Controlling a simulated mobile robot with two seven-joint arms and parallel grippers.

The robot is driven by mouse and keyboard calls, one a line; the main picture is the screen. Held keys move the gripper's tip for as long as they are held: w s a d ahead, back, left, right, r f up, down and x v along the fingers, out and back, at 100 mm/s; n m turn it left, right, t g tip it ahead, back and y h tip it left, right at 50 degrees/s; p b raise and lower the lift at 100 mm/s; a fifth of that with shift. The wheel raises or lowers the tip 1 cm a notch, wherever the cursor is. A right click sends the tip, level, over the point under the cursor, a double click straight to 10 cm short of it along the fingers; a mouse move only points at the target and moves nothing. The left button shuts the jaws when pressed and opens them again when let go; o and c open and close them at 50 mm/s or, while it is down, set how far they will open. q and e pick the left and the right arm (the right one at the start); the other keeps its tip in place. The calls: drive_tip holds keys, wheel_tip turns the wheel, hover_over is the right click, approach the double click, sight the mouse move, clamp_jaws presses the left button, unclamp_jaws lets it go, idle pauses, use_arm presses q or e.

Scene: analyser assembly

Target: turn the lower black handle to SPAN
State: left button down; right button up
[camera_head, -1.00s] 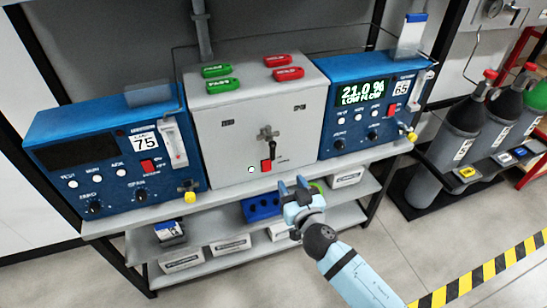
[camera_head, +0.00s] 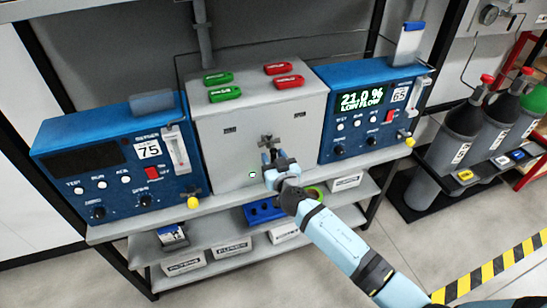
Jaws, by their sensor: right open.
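The grey valve box (camera_head: 225,160) stands between the two blue analysers. A dark cross-shaped handle (camera_head: 267,141) shows on its front, just above my right gripper. The lower black handle is hidden behind my right gripper now; earlier it showed below the cross-shaped one, with a red part at its base. My right gripper (camera_head: 272,158) is open, with its fingers right in front of the lower handle's place. I cannot tell whether the fingers touch the handle. My left gripper is not in view.
The left blue analyser (camera_head: 115,165) has a 75 label; the right one (camera_head: 345,119) reads 21.0 % LOW FLOW. Red and green tags (camera_head: 289,82) lie on the box top. A shelf with bins (camera_head: 232,247) is below. Gas cylinders (camera_head: 490,135) stand at right.

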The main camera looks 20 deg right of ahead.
sight(279, 142)
drive_tip(key=shift+c, duration=0.4)
clamp_jaws()
drive_tip(key=shift+n, duration=0.3)
drive_tip(key=shift+d+n+b, duration=0.2)
drive_tip(key=shift+n+b, duration=0.15)
drive_tip(key=shift+n, duration=0.25)
drive_tip(key=shift+d+r+n+p, duration=0.4)
drive_tip(key=shift+r+n, duration=0.1)
drive_tip(key=shift+n, duration=2.15)
drive_tip(key=shift+d+r+n+p, duration=0.35)
drive_tip(key=shift+d+r+n, duration=0.15)
drive_tip(key=shift+n, duration=2.2)
drive_tip(key=shift+d+r+n+p, duration=0.35)
drive_tip(key=shift+r+n, duration=0.2)
drive_tip(key=shift+n, duration=2.1)
